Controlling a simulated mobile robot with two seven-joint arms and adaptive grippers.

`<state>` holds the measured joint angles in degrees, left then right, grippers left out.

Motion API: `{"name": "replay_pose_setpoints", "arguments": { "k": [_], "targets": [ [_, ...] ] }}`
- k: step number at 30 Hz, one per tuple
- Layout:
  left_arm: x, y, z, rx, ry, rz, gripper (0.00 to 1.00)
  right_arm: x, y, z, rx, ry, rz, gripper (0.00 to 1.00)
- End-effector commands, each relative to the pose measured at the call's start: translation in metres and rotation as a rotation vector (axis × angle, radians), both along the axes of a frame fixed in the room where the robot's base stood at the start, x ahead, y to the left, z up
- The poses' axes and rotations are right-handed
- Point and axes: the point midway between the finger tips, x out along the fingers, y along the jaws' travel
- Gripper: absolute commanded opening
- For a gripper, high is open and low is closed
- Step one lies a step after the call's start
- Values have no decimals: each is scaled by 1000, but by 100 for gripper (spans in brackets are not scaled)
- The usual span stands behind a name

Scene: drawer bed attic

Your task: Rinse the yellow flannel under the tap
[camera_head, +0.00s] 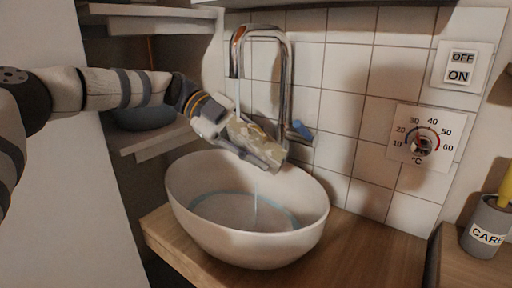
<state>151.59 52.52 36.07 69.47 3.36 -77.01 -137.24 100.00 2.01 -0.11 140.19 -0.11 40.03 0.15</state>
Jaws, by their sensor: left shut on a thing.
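My left gripper (250,148) is shut on the flannel (246,131), a dull yellow-beige cloth with pale patches, and holds it above the basin. The chrome tap (286,75) arches over the white basin (310,215). A thin stream of water (238,90) falls from the spout onto the flannel. A thin stream also shows below the cloth, running into the basin, where a bluish ring marks the water. The gripper's fingers hide part of the cloth. My right gripper is not in view.
A blue-tipped lever (300,131) sits beside the tap. A temperature dial (421,143) and an OFF/ON switch (460,66) are on the tiled wall. A grey cup (487,228) with something yellow stands right. The wooden counter (365,250) is clear right of the basin.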

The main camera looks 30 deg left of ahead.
Motion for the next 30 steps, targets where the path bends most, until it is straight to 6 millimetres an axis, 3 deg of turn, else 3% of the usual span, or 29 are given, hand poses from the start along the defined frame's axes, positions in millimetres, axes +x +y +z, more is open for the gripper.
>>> {"name": "replay_pose_setpoints", "arguments": {
  "k": [11, 30],
  "targets": [
    [7, -10, 0, 0, 1, 0, 10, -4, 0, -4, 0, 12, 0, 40],
    [0, 0, 0, 0, 0, 0, 10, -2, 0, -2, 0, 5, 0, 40]
  ]
}}
